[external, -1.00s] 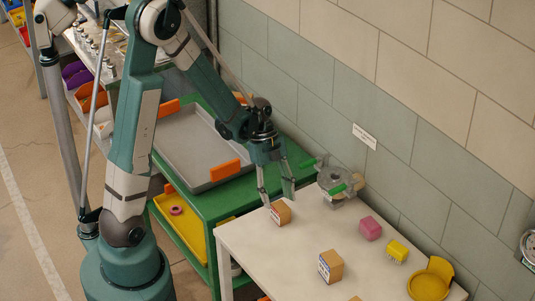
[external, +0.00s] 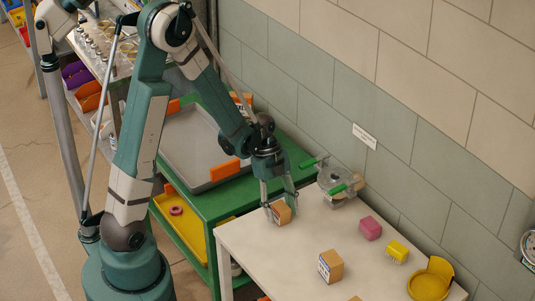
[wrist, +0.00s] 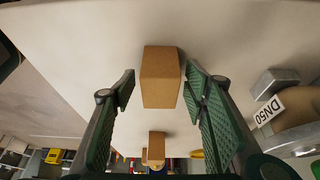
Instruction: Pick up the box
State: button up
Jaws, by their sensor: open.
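A small brown cardboard box (external: 281,213) with a white label stands on the white table (external: 300,258) near its left corner. My gripper (external: 282,209) is open and lowered over this box, with its fingers on either side of it. In the wrist view the box (wrist: 160,78) sits between the two open green finger pads (wrist: 160,95), with a gap on each side. A second brown box (external: 331,266) stands further along the table; a brown box also shows lower in the wrist view (wrist: 156,148).
A pink block (external: 370,228), a yellow brush-like block (external: 397,251) and a yellow round item (external: 430,281) stand to the right. A grey valve with green handles (external: 338,182) is close behind my gripper by the wall. A green cart (external: 208,207) with a grey tray (external: 190,150) adjoins the table.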

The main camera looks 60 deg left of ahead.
aim_at(281, 206)
dwell(0.4)
jog(key=c, duration=1.1)
jog(key=shift+o, duration=0.2)
jog(key=shift+r, duration=0.2)
jog(key=shift+r+p, duration=1.35)
jog(key=shift+r, duration=3.5)
